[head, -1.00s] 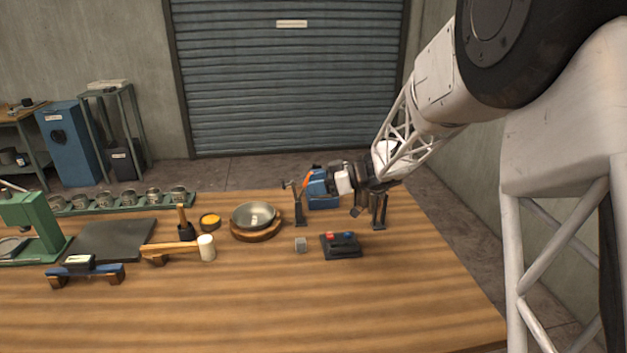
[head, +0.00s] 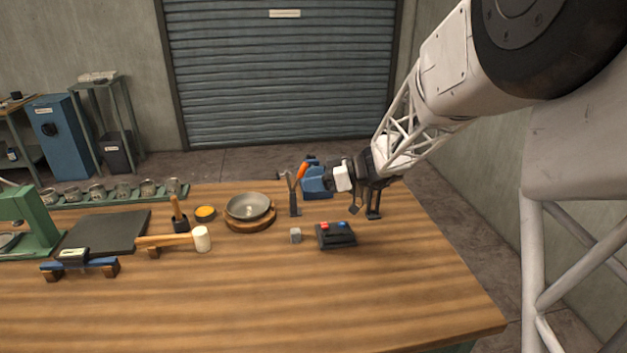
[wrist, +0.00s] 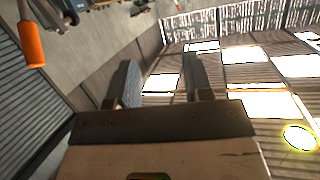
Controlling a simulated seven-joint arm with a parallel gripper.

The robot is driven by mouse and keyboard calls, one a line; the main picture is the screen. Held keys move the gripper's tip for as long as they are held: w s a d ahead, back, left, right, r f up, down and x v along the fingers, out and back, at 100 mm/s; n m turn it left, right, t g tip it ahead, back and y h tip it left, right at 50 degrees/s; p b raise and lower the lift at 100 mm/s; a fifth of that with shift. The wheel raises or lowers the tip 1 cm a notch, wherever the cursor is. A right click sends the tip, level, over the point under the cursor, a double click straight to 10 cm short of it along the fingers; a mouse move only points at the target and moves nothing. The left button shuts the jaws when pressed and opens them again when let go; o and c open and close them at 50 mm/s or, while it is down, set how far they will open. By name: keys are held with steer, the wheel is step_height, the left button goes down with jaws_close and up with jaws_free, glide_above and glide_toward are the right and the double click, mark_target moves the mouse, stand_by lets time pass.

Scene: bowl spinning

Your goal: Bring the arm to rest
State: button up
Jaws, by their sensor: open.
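My gripper (head: 337,180) is at the right back of the workbench, held above the tabletop and level with the blue vise. In the wrist view, its two fingers (wrist: 162,82) stand apart with nothing between them. The grey metal bowl (head: 248,206) sits upright on a round wooden base (head: 251,223), left of my gripper and apart from it. An orange-handled tool (head: 301,171) stands at the dark post left of my gripper. Its orange handle also shows at the upper left of the wrist view (wrist: 31,44).
A black box with red and blue buttons (head: 336,236) and a small grey cube (head: 295,236) lie in front of my gripper. The blue vise (head: 314,180) is close behind. The front tabletop is clear.

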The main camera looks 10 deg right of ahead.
steer(key=s+a+r+m+g+h, duration=0.1)
steer(key=s+r+m+g+h, duration=0.15)
steer(key=s, duration=0.75)
steer(key=s+r+m+g+h, duration=0.1)
steer(key=s+m+h, duration=0.3)
steer(key=s, duration=0.6)
steer(key=s+d+m+t+h, duration=0.1)
steer(key=s+d+m+h, duration=0.2)
steer(key=s, duration=0.6)
steer(key=s+d+m+t+h, duration=0.1)
steer(key=s+d+m+h, duration=0.3)
steer(key=s, duration=0.5)
steer(key=shift+s+m+t+h, duration=0.25)
steer(key=shift+m+t+h, duration=0.1)
steer(key=shift+m+h, duration=0.2)
